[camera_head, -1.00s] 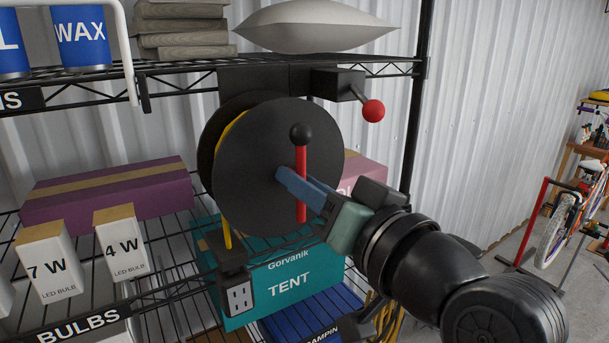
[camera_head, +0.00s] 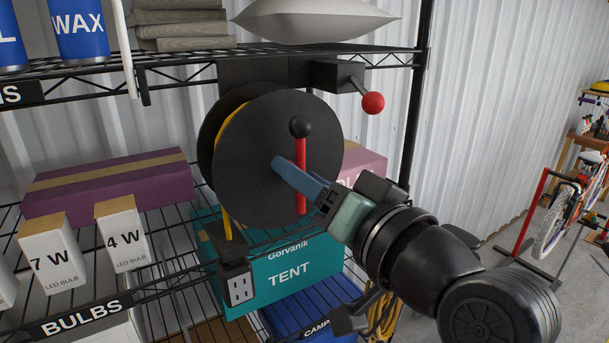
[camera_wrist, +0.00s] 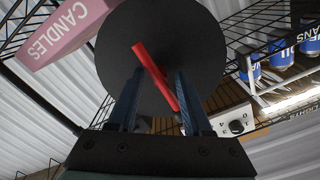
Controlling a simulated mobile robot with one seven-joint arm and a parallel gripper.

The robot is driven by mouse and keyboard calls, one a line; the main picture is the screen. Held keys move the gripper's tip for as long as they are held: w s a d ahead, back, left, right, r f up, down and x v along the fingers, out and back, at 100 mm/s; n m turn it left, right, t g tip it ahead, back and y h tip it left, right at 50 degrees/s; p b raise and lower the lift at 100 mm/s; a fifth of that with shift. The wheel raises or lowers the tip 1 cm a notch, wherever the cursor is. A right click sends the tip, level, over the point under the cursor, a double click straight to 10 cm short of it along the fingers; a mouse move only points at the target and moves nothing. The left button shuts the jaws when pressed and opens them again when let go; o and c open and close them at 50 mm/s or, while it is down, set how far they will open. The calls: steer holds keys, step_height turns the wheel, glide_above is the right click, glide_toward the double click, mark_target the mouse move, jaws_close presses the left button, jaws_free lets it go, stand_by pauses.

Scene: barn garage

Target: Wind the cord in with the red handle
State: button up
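The cord reel (camera_head: 250,190) is a black disc hung under the upper shelf, with yellow cord (camera_head: 228,225) behind its front face and hanging down to a socket block (camera_head: 237,284). The red handle (camera_head: 301,204) is a bar on the disc face with a black knob (camera_head: 300,126) at its top; it also shows in the wrist view (camera_wrist: 152,68). My gripper (camera_head: 283,168) reaches in from the right across the bar. In the wrist view its blue fingers (camera_wrist: 155,92) are apart, with the bar slanting between them, closer to the right finger. Contact is unclear.
A black box with a red ball lever (camera_head: 373,103) sits right of the reel. A teal tent box (camera_head: 290,278), a purple box (camera_head: 105,188) and bulb boxes (camera_head: 122,233) stand on the shelf below. A bicycle (camera_head: 560,215) stands at far right.

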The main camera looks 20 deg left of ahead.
steer(key=b+v, duration=0.5)
steer(key=v, duration=0.8)
steer(key=shift+b, duration=0.35)
steer(key=shift+a, duration=0.1)
steer(key=w+d+r+m+t+h+b, duration=0.1)
steer(key=w+r+m+t+h+b, duration=0.1)
steer(key=w+r+t+h, duration=0.5)
steer(key=s+d+r+m+t+h+b, duration=0.1)
steer(key=s+d+r+t+h+b, duration=0.1)
steer(key=s+t+h, duration=0.5)
steer(key=shift+s+d+r+t, duration=0.2)
steer(key=shift+s+r+t, duration=0.1)
steer(key=shift+s+t, duration=0.9)
